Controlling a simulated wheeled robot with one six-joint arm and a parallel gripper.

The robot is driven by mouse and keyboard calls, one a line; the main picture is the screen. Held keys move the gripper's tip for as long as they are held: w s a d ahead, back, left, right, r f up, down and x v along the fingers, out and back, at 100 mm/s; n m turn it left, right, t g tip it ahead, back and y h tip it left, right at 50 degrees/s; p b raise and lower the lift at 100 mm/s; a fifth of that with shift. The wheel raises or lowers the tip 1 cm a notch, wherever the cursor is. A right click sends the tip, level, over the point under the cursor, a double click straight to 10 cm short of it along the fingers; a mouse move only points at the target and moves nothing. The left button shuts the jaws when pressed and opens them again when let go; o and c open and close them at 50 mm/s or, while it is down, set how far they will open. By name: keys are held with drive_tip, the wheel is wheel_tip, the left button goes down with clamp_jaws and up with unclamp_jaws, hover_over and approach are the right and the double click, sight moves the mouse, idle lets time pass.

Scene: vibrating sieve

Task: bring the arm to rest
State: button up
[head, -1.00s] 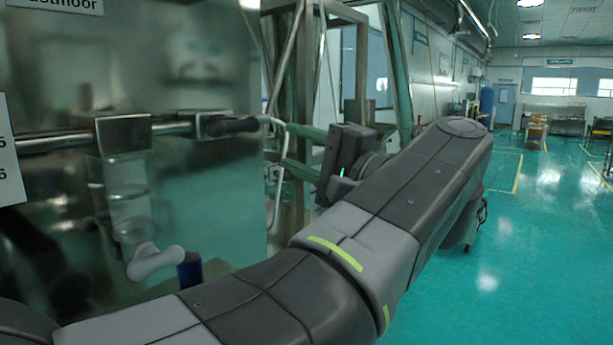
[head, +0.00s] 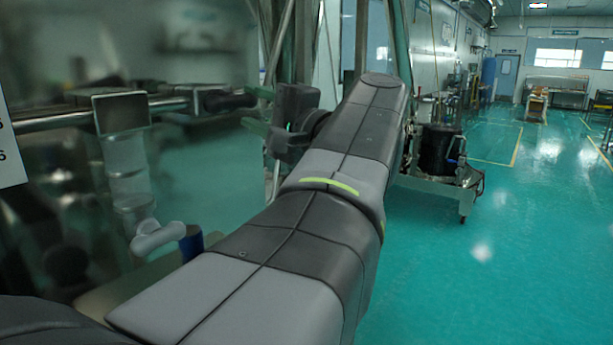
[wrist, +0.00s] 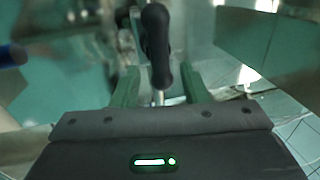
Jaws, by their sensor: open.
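My gripper (head: 256,130) is at the end of my grey and black arm, in the middle of the head view. Its two green fingers point left, toward a black handle (head: 232,102) on the metal bar. In the wrist view, the gripper (wrist: 160,88) has its green fingers spread apart. The black handle (wrist: 156,45) shows between and beyond them; I cannot tell whether it touches either finger. The jaws hold nothing that I can see.
A horizontal metal bar (head: 60,119) with clamp blocks runs along the shiny machine at left. A pale knob (head: 158,236) and a blue cylinder (head: 191,243) sit below it. A wheeled cart with a black drum (head: 437,150) stands right of my arm. The teal floor (head: 520,250) is clear.

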drive_tip(key=shift+x, duration=1.35)
drive_tip(key=b, duration=0.2)
approach(242, 100)
drive_tip(key=p+x, duration=0.1)
drive_tip(key=x, duration=0.4)
drive_tip(key=p+x, duration=0.2)
drive_tip(key=x, duration=0.4)
drive_tip(key=shift+w+a+f, duration=0.1)
drive_tip(key=shift+f, duration=0.1)
drive_tip(key=shift+n, duration=0.5)
drive_tip(key=n, duration=0.2)
drive_tip(key=n+g, duration=0.1)
drive_tip(key=n, duration=0.2)
drive_tip(key=shift+r+n+g+y, duration=0.25)
drive_tip(key=shift+n+g+y, duration=0.05)
drive_tip(key=shift+n+y, duration=0.1)
